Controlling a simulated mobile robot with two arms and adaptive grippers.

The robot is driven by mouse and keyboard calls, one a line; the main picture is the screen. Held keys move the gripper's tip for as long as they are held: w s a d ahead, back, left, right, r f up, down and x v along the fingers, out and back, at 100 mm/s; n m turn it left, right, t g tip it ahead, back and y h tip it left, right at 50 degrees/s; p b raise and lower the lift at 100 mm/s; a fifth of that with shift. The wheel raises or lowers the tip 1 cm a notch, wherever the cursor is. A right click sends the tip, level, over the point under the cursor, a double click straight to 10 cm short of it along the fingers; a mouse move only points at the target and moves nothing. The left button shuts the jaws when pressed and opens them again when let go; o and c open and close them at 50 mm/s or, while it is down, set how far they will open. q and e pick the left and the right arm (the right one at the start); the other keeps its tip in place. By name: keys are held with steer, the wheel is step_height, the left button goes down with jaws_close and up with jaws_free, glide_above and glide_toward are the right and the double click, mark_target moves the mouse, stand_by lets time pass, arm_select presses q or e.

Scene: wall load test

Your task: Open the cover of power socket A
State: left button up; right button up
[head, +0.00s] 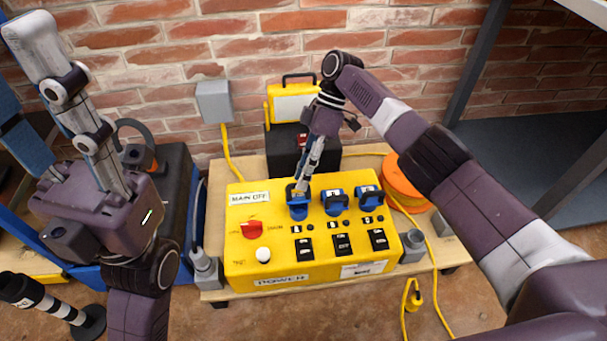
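A yellow power box (240,270) stands on a low board by the brick wall. Three blue sockets with covers sit in a row along its top. The leftmost socket (298,211) is under my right gripper, and its label is hidden; I take it as socket A. My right gripper (299,188) points down, its tips at the upper part of that cover. Contact and finger gap are unclear, as the fingers show nearly edge-on.
The middle socket (336,203) and right socket (369,198) stand close beside the leftmost one. A red switch (252,230), a white knob (263,254) and black breakers share the panel. Yellow cable and an orange reel (403,180) lie at the right.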

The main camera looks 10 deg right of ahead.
step_height(320, 180, up, 10)
steer(key=shift+f, duration=0.25)
steer(key=shift+c, duration=0.6)
